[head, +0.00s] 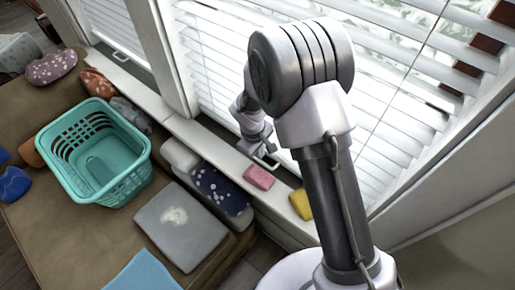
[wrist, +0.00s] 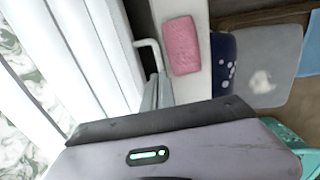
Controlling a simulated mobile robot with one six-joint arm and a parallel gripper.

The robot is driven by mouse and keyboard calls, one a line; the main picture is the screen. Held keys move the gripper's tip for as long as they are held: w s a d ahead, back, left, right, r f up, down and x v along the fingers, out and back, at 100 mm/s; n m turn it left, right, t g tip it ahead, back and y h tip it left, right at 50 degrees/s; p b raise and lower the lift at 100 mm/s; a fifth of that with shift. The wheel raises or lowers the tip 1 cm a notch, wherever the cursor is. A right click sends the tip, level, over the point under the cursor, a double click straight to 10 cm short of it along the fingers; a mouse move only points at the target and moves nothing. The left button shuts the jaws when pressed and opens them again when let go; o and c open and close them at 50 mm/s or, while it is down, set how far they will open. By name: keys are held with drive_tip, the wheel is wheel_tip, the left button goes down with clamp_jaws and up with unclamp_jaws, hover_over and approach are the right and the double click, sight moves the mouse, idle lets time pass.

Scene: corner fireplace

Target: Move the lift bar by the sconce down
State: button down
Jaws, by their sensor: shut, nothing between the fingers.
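A white lift bar (head: 266,162) sits low on the blinds of the right window, largely hidden behind my gripper (head: 262,147). In the wrist view a pale bar (wrist: 150,43) bends out from the blinds, and my shut fingers (wrist: 157,88) are right beside its lower end. Whether they touch it I cannot tell. My gripper holds nothing. Another lift bar (head: 120,57) is at the bottom of the left window's blinds. No sconce is in view, so I cannot tell which bar is by it.
A pink sponge (head: 259,177) and a yellow sponge (head: 301,204) lie on the window sill, near my gripper. A teal basket (head: 93,152), several cushions and a grey folded item (head: 181,226) lie on the brown seat. White blinds (head: 215,75) are close behind my arm.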

sight(261, 162)
drive_tip(key=f, duration=0.1)
drive_tip(key=f+b, duration=0.1)
drive_tip(key=f, duration=0.2)
drive_tip(key=shift+w+d, duration=0.25)
drive_tip(key=shift+w, duration=0.05)
wheel_tip(261, 162, down, 3)
drive_tip(key=shift+s+r+b, duration=0.1)
drive_tip(key=shift+r+b, duration=0.1)
drive_tip(key=shift+b, duration=1)
drive_tip(key=shift+s+r, duration=0.1)
drive_tip(key=shift+r, duration=0.1)
drive_tip(key=shift+f, duration=0.1)
